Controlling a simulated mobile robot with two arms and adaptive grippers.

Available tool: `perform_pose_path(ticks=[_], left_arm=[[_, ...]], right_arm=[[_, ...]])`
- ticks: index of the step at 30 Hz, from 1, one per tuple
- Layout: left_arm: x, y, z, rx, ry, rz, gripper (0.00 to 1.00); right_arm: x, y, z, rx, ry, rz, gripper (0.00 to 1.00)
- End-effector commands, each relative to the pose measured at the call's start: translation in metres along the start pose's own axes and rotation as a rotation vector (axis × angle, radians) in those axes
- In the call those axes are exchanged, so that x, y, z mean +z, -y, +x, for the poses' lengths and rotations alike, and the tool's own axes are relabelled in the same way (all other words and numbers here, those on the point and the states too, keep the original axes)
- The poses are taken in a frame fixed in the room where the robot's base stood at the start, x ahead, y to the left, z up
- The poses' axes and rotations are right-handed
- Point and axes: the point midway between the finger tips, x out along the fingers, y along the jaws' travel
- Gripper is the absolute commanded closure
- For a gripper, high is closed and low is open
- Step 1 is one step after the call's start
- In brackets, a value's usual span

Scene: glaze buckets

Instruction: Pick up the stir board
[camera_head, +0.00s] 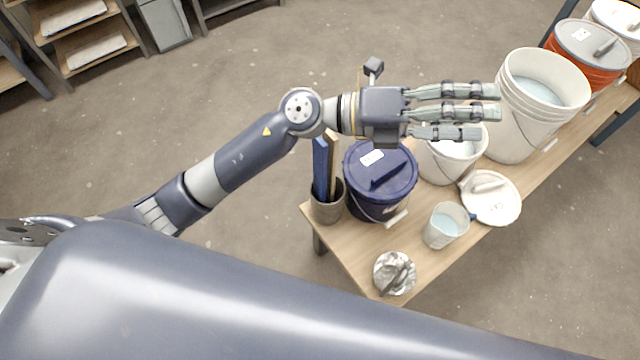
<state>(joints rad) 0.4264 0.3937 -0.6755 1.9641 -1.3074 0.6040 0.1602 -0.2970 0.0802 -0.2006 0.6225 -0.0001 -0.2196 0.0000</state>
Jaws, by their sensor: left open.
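Two upright flat boards, one blue (320,165) and one brown (332,160), stand in a grey-brown pot (327,211) at the table's left end. I cannot tell for certain which is the stir board. My left gripper (486,112) is open and empty, its fingers stretched out to the right. In the picture it lies above and right of the boards, over the white buckets, and touches neither board. My right gripper is not in view.
A lidded dark blue bucket (366,205) stands right beside the pot. The wooden table (345,248) also holds open white buckets (515,135), a measuring jug (445,226), a white lid (492,205), a grey-white round item (394,272) and an orange bucket (590,66).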

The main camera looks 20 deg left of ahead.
Motion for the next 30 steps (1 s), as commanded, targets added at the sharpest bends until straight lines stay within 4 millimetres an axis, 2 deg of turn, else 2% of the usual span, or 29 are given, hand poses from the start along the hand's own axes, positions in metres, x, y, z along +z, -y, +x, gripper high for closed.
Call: perform_pose_path(ticks=[2, 5, 8, 9, 11, 12, 15, 18, 21, 26, 30], left_arm=[[-0.019, -0.029, -0.001, 0.130, -0.169, 0.103, 0.38], [-0.036, -0.072, -0.019, 0.316, -0.371, 0.208, 0.38], [-0.039, -0.116, -0.054, 0.531, -0.553, 0.289, 0.38], [-0.035, -0.132, -0.073, 0.625, -0.619, 0.314, 0.38], [-0.026, -0.152, -0.104, 0.768, -0.708, 0.342, 0.38], [-0.018, -0.162, -0.125, 0.863, -0.761, 0.355, 0.38], [0.005, -0.177, -0.177, 1.083, -0.861, 0.364, 0.38], [0.026, -0.179, -0.219, 1.257, -0.924, 0.356, 0.38], [0.040, -0.177, -0.247, 1.374, -0.959, 0.341, 0.38], [0.045, -0.181, -0.266, 1.446, -0.981, 0.323, 0.38], [0.036, -0.201, -0.270, 1.449, -0.982, 0.320, 0.38]], right_arm=[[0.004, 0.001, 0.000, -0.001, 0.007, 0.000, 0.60], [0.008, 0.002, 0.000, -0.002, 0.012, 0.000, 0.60], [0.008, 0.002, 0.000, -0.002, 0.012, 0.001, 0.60], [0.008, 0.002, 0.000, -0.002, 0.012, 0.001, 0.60], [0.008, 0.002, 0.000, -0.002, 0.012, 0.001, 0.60], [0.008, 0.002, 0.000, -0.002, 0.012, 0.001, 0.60], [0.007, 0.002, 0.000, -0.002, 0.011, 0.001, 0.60], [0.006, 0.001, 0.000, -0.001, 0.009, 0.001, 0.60], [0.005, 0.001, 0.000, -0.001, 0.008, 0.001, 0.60], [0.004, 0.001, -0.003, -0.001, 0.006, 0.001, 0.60], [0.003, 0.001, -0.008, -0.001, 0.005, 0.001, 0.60]])
